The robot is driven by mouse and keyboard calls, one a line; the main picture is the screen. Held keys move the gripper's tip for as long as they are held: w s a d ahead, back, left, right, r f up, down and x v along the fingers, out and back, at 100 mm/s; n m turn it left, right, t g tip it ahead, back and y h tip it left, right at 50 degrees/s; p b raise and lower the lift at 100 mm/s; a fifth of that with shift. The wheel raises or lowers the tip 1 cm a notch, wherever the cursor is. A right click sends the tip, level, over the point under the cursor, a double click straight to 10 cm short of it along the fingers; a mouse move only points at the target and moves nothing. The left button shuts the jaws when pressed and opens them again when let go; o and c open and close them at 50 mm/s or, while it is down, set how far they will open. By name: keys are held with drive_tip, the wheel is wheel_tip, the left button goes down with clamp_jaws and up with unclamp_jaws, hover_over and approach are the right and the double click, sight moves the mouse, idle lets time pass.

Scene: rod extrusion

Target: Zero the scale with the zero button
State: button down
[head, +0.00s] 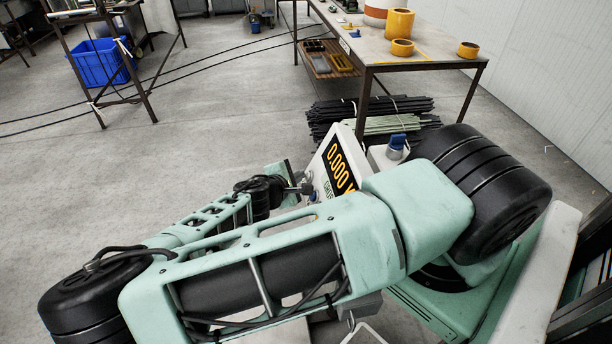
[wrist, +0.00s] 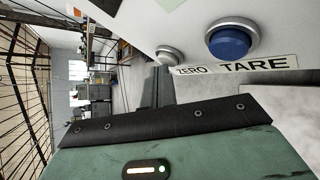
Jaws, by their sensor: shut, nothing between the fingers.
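The scale's indicator box (head: 326,188) stands just beyond my arm, with orange digits reading 0.000 on its dark display (head: 340,170); its right part is hidden by my arm. In the wrist view, the pale grey zero button (wrist: 170,54) sits on the white panel above the ZERO label (wrist: 192,71). The larger blue tare button (wrist: 230,41) is to its right, above the TARE label. My gripper (wrist: 158,80) is shut and empty, its dark fingertips just below the zero button in the picture. I cannot tell whether they touch it. In the head view my gripper (head: 303,187) is at the box's left side.
A table (head: 440,50) with yellow rolls (head: 400,24) stands behind. Bundles of dark and green rods (head: 375,115) lie beneath it. A blue crate (head: 100,64) is far left; open floor lies between.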

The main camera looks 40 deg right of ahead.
drive_tip(key=shift+w+a+r, duration=0.3)
drive_tip(key=shift+w+a, duration=0.05)
drive_tip(key=shift+a, duration=0.2)
drive_tip(key=shift+w+a+r+p, duration=0.15)
drive_tip(key=shift+w+a+r, duration=0.25)
drive_tip(key=shift+a, duration=0.25)
drive_tip(key=shift+w+a+r+p, duration=0.2)
drive_tip(key=shift+w+a+r, duration=0.2)
drive_tip(key=shift+a, duration=0.2)
drive_tip(key=shift+w+a+r+p, duration=0.15)
drive_tip(key=shift+w+a+r, duration=0.15)
drive_tip(key=shift+w+a, duration=0.25)
drive_tip(key=shift+s, duration=0.1)
